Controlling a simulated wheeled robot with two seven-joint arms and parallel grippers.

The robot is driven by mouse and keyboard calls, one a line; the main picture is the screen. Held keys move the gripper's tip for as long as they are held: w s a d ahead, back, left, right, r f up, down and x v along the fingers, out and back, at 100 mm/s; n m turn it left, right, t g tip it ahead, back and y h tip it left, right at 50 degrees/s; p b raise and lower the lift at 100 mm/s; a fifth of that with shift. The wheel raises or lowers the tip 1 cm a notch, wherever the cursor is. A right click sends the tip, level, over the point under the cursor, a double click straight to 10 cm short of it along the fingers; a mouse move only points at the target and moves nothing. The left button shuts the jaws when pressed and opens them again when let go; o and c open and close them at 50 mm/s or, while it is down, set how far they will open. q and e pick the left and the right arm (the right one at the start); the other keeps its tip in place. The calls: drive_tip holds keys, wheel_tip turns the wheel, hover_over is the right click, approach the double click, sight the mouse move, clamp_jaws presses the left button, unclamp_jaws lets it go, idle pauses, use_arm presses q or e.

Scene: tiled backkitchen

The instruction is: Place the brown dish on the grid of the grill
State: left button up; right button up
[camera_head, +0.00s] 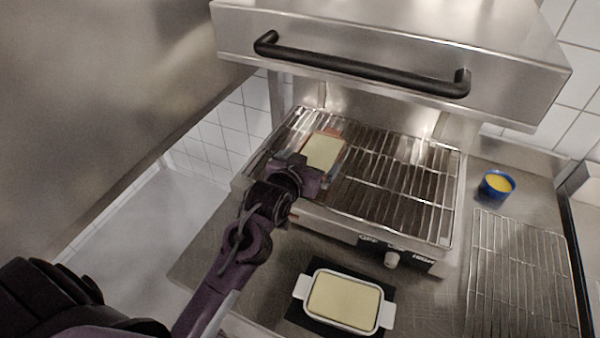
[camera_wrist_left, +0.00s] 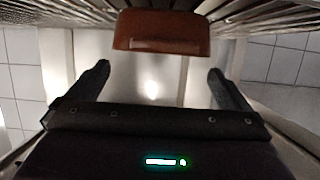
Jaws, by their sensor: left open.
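The brown dish (camera_head: 335,132) with a pale yellow filling rests on the left part of the grill's grid (camera_head: 395,180). Its reddish-brown rim shows at its far edge, and my gripper hides part of its near side. My left gripper (camera_head: 309,170) is at the near end of the dish. In the left wrist view, the brown dish (camera_wrist_left: 160,32) is against the wire grid at the top of the picture. The two fingers of my left gripper (camera_wrist_left: 160,75) stand wide apart with an empty gap, and the dish is ahead of them. My right gripper is not in view.
A white dish (camera_head: 388,314) with pale filling sits on a dark mat in front of the grill. A blue cup (camera_head: 496,184) and a wire rack (camera_head: 520,270) are on the right. The grill's hood with a black handle (camera_head: 360,66) hangs above. The grid's right part is clear.

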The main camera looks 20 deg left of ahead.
use_arm(q)
drive_tip(key=b+v, duration=0.1)
drive_tip(key=v, duration=0.5)
drive_tip(key=shift+w, duration=0.1)
